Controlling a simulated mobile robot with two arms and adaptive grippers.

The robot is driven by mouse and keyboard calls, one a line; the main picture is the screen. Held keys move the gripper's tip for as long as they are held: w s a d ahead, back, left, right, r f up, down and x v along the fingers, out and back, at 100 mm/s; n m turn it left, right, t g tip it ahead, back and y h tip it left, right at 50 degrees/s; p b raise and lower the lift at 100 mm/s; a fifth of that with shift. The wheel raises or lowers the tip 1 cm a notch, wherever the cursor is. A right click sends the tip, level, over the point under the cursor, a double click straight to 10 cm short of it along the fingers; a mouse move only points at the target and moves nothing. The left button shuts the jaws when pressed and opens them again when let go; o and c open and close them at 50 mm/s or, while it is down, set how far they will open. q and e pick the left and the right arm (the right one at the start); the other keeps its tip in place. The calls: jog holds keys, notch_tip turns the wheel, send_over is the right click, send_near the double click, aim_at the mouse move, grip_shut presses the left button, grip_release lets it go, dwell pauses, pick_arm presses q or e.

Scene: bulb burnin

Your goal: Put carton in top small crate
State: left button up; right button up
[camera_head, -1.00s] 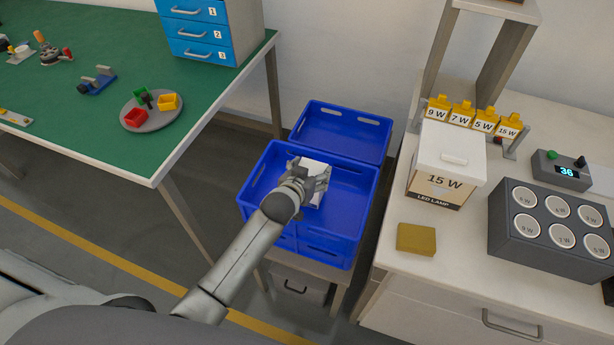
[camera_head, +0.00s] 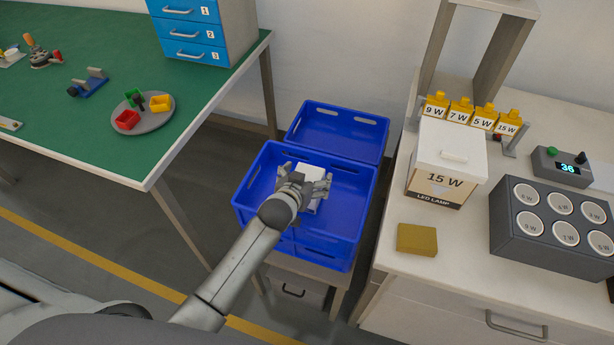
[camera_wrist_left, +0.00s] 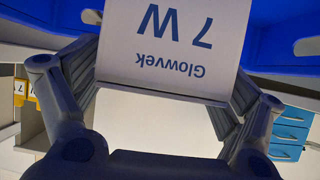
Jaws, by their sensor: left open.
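The carton (camera_head: 312,171) is a white box that sits inside the top blue small crate (camera_head: 345,247). In the left wrist view the carton (camera_wrist_left: 180,45) shows the print "Glowvek 7 W" upside down. My left gripper (camera_head: 304,182) reaches down into the crate at the carton. Its fingers are spread open, one at each side of the carton, and they hide part of it. Whether a finger still touches the carton I cannot tell. My right gripper is not in view.
Another blue crate (camera_head: 338,128) stands behind. A white bench on the right holds a "15 W" lamp box (camera_head: 447,165), a yellow-brown block (camera_head: 417,239) and a grey socket box (camera_head: 550,225). A green table (camera_head: 90,135) with a blue drawer unit (camera_head: 192,38) is on the left.

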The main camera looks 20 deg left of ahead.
pick_arm(q)
jog(key=shift+r, duration=0.1)
jog(key=shift+s+r, duration=0.1)
jog(key=v, duration=1.1)
jog(key=shift+s, duration=0.35)
